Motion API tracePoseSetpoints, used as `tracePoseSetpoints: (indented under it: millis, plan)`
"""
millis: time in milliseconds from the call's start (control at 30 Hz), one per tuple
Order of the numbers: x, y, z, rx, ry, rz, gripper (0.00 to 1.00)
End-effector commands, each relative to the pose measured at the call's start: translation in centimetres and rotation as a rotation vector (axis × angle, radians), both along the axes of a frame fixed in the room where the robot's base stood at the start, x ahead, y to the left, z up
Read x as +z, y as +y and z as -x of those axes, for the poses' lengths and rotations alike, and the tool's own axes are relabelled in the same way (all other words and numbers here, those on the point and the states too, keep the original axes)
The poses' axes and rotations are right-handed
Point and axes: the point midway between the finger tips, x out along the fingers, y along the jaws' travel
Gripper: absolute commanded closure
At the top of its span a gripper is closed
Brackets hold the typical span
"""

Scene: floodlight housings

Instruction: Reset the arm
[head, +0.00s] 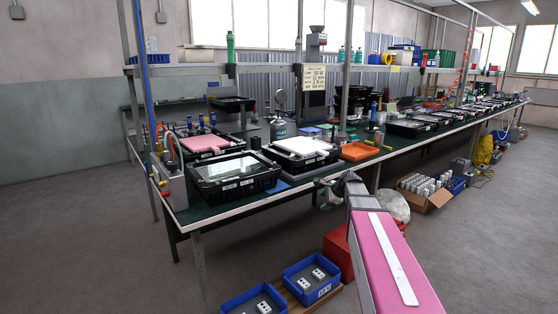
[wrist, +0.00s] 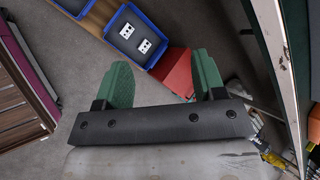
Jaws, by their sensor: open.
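My arm shows pink in the lower right of the head view, reaching forward toward the front edge of the long workbench (head: 240,204). In the wrist view, my gripper (wrist: 164,78) has its two green fingers wide apart with nothing between them. It points down toward the floor, and a red box (wrist: 176,72) lies below, beyond the fingers. In the head view my gripper's fingertips are too small to make out clearly against the bench edge.
Blue bins (head: 312,277) with white sockets stand on the floor before the bench; one shows in the wrist view (wrist: 151,58). Black trays (head: 236,184) with housings line the bench. A cardboard box (head: 437,200) stands farther right. The floor at left is clear.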

Motion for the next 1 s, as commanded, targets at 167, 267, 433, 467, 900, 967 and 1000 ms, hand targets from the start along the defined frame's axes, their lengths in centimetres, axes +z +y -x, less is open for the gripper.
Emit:
tracePoseSetpoints:
  millis: [167, 267, 433, 467, 900, 967, 1000]
  plan:
    - [-7.2, 2.3, 9.9, 0.414, -0.001, 0.328, 0.37]
    - [-10.3, 2.9, 15.0, 0.67, 0.007, 0.484, 0.37]
    - [-13.9, 3.1, 22.5, 1.079, 0.03, 0.673, 0.37]
    - [-14.3, 3.1, 23.5, 1.14, 0.035, 0.696, 0.37]
    - [-15.9, 2.6, 27.6, 1.427, 0.055, 0.782, 0.37]
    - [-15.9, 2.6, 27.5, 1.426, 0.055, 0.781, 0.37]
    - [-15.8, 2.6, 27.5, 1.426, 0.055, 0.782, 0.37]
